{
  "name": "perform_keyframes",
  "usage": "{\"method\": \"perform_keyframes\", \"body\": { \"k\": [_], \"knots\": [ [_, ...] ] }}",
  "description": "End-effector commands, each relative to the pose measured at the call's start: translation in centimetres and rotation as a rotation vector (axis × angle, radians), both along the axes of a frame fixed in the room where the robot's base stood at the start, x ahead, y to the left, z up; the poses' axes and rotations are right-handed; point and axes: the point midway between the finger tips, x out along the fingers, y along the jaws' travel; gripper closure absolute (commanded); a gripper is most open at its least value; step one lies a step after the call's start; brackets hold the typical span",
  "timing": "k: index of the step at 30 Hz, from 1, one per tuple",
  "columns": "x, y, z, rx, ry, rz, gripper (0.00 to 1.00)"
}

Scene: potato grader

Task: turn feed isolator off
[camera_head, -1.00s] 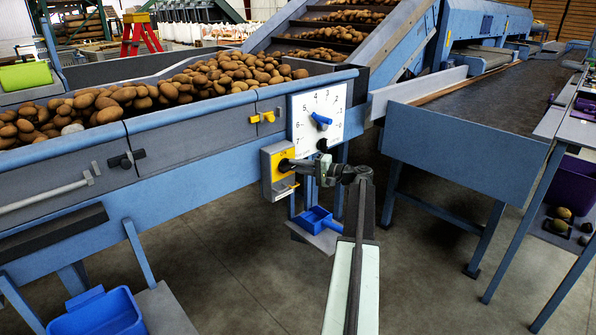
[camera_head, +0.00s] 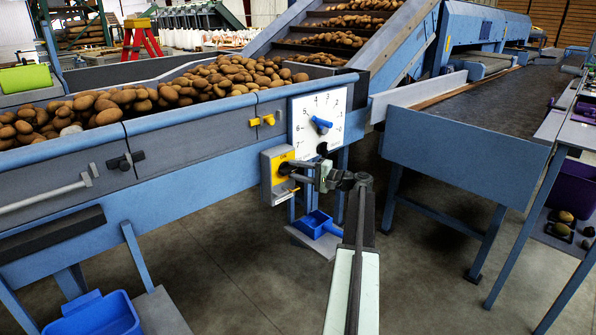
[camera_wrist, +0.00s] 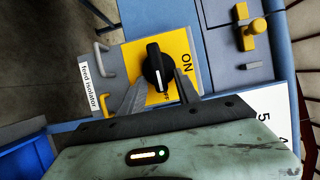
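The feed isolator is a grey box with a yellow face (camera_head: 270,163) on the front of the blue hopper frame. In the wrist view its black knob (camera_wrist: 156,62) stands on the yellow plate (camera_wrist: 135,55), with "ON" at the right and "OFF", partly covered, near the knob's lower end. The knob's long axis and white line run roughly up and down the picture, the lower end towards "OFF". My gripper (camera_wrist: 159,82) has its fingers apart, one either side of the knob's lower end; I cannot tell whether they touch it. In the head view my gripper (camera_head: 299,172) is at the box.
A white numbered dial (camera_head: 335,105) with a blue pointer is just above right. A yellow handle (camera_head: 262,120) sits above the box. A blue scoop (camera_head: 318,222) lies below on a small shelf. Potatoes (camera_head: 200,85) fill the hopper. Open floor lies in front.

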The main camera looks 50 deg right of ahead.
Motion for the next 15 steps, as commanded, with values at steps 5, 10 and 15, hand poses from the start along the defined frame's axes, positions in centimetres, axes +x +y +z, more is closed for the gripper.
{"method": "perform_keyframes", "body": {
  "k": [5,10,15],
  "knots": [
    [-0.1,-0.1,0.0,-0.001,0.0,-0.002,0.62],
    [-1.3,-0.5,0.0,-0.001,-0.001,-0.003,0.62],
    [-4.6,-1.6,0.0,-0.001,0.0,-0.005,0.62]
  ]
}}
